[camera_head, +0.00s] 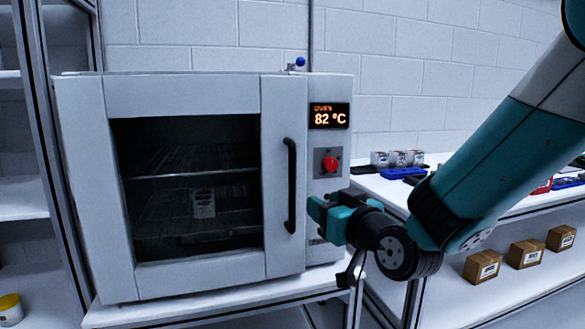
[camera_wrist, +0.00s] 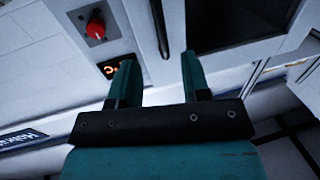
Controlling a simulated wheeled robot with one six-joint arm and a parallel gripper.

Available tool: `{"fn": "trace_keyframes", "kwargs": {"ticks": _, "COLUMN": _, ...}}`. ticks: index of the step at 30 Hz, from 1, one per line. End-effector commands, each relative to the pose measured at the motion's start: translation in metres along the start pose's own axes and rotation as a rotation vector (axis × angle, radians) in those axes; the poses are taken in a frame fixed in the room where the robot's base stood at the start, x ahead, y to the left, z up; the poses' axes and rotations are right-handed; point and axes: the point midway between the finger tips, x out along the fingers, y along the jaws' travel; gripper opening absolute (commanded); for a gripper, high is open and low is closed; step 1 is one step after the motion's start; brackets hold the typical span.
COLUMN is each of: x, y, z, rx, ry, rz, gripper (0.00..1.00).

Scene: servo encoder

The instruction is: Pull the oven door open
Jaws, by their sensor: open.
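The oven (camera_head: 283,90) is a light grey box with a dark window in its door (camera_head: 180,275). The door looks shut. Its black vertical handle (camera_head: 291,185) is on the door's right side. My gripper (camera_head: 316,212) is open, just right of the handle's lower part in the head view. In the wrist view, the handle (camera_wrist: 160,28) appears as a dark bar just beyond the fingertips, lined up with the gap between the jaws (camera_wrist: 158,60). I cannot tell whether either finger touches it. Nothing is held.
A red knob (camera_head: 329,164) and a display reading 82 °C (camera_head: 329,116) are on the panel right of the door. A white container (camera_head: 204,203) stands on a rack inside. A bench (camera_head: 375,184) with small items and boxes below (camera_head: 482,266) is at right. A shelf post (camera_head: 45,130) stands left.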

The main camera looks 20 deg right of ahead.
Motion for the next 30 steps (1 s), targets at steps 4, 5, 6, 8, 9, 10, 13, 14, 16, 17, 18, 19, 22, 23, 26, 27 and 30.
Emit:
{"fn": "trace_keyframes", "kwargs": {"ticks": 4, "x": 0.014, "y": 0.0, "z": -0.005, "rx": 0.001, "ry": -0.007, "rz": -0.002, "gripper": 0.43}}
{"fn": "trace_keyframes", "kwargs": {"ticks": 5, "x": 0.016, "y": 0.001, "z": -0.005, "rx": 0.001, "ry": -0.007, "rz": 0.0, "gripper": 0.43}}
{"fn": "trace_keyframes", "kwargs": {"ticks": 6, "x": 0.019, "y": 0.002, "z": -0.005, "rx": 0.003, "ry": -0.007, "rz": 0.003, "gripper": 0.43}}
{"fn": "trace_keyframes", "kwargs": {"ticks": 8, "x": 0.023, "y": 0.003, "z": -0.005, "rx": 0.005, "ry": -0.006, "rz": 0.011, "gripper": 0.43}}
{"fn": "trace_keyframes", "kwargs": {"ticks": 9, "x": 0.029, "y": 0.003, "z": -0.006, "rx": 0.004, "ry": -0.004, "rz": 0.011, "gripper": 0.43}}
{"fn": "trace_keyframes", "kwargs": {"ticks": 10, "x": 0.036, "y": 0.003, "z": -0.006, "rx": 0.004, "ry": -0.003, "rz": 0.009, "gripper": 0.43}}
{"fn": "trace_keyframes", "kwargs": {"ticks": 13, "x": 0.054, "y": 0.002, "z": -0.006, "rx": 0.003, "ry": -0.003, "rz": 0.008, "gripper": 0.43}}
{"fn": "trace_keyframes", "kwargs": {"ticks": 14, "x": 0.059, "y": 0.003, "z": -0.006, "rx": 0.003, "ry": -0.003, "rz": 0.008, "gripper": 0.43}}
{"fn": "trace_keyframes", "kwargs": {"ticks": 16, "x": 0.071, "y": 0.002, "z": -0.007, "rx": 0.003, "ry": -0.001, "rz": 0.008, "gripper": 0.43}}
{"fn": "trace_keyframes", "kwargs": {"ticks": 17, "x": 0.076, "y": 0.002, "z": -0.007, "rx": 0.003, "ry": -0.003, "rz": 0.008, "gripper": 0.43}}
{"fn": "trace_keyframes", "kwargs": {"ticks": 18, "x": 0.082, "y": 0.002, "z": -0.006, "rx": 0.003, "ry": -0.003, "rz": 0.008, "gripper": 0.43}}
{"fn": "trace_keyframes", "kwargs": {"ticks": 19, "x": 0.087, "y": 0.003, "z": -0.007, "rx": 0.003, "ry": -0.002, "rz": 0.008, "gripper": 0.43}}
{"fn": "trace_keyframes", "kwargs": {"ticks": 22, "x": 0.102, "y": 0.003, "z": -0.007, "rx": 0.002, "ry": -0.001, "rz": 0.008, "gripper": 0.43}}
{"fn": "trace_keyframes", "kwargs": {"ticks": 23, "x": 0.106, "y": 0.002, "z": -0.006, "rx": 0.002, "ry": -0.002, "rz": 0.008, "gripper": 0.43}}
{"fn": "trace_keyframes", "kwargs": {"ticks": 26, "x": 0.118, "y": 0.003, "z": -0.006, "rx": 0.001, "ry": 0.0, "rz": 0.007, "gripper": 0.43}}
{"fn": "trace_keyframes", "kwargs": {"ticks": 27, "x": 0.122, "y": 0.003, "z": -0.005, "rx": 0.002, "ry": -0.001, "rz": 0.008, "gripper": 0.43}}
{"fn": "trace_keyframes", "kwargs": {"ticks": 30, "x": 0.131, "y": 0.003, "z": -0.004, "rx": 0.002, "ry": 0.0, "rz": 0.008, "gripper": 0.43}}
